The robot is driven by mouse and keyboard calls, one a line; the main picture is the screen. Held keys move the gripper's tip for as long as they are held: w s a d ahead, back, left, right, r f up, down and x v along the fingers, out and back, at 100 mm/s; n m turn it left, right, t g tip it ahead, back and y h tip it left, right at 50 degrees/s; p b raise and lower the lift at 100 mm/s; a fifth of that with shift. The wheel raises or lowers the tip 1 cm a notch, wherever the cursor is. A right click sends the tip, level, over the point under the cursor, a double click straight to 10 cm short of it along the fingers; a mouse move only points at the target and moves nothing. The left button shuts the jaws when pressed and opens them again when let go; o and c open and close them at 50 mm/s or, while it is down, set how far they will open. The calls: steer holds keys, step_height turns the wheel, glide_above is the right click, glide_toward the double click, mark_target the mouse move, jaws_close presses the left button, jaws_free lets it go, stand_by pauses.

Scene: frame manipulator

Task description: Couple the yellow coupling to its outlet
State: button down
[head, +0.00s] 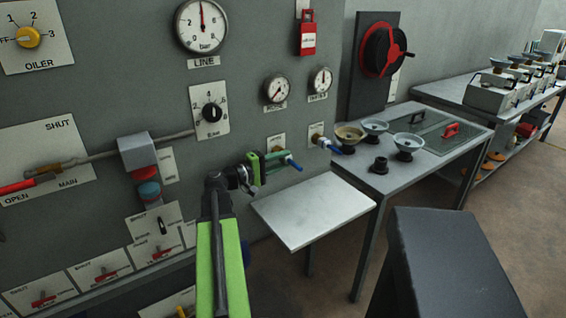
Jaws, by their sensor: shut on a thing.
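My gripper (256,171) is at the end of my green arm, close to the wall below the left small gauge. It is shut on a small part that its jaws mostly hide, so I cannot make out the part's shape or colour. The left outlet (277,147) is a brass fitting on a pale plate, just beyond and above my gripper. A blue-tipped piece (293,163) sticks out beside the jaws. The right outlet (317,138) has a similar blue piece (333,149). I cannot tell whether the held part touches an outlet. No clearly yellow coupling shows.
A pale shelf (308,211) juts out below the outlets. A table (376,182) to the right carries several bowls and a dark fitting (380,165). A pipe with a red button unit (141,160) is left of my arm. A dark block (440,265) stands front right.

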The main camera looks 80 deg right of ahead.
steer(key=shift+w+d, duration=0.2)
steer(key=c, duration=1)
jaws_free()
steer(key=shift+o, duration=0.2)
steer(key=v, duration=0.7)
steer(key=shift+w+a, duration=0.15)
steer(key=shift+w, duration=0.05)
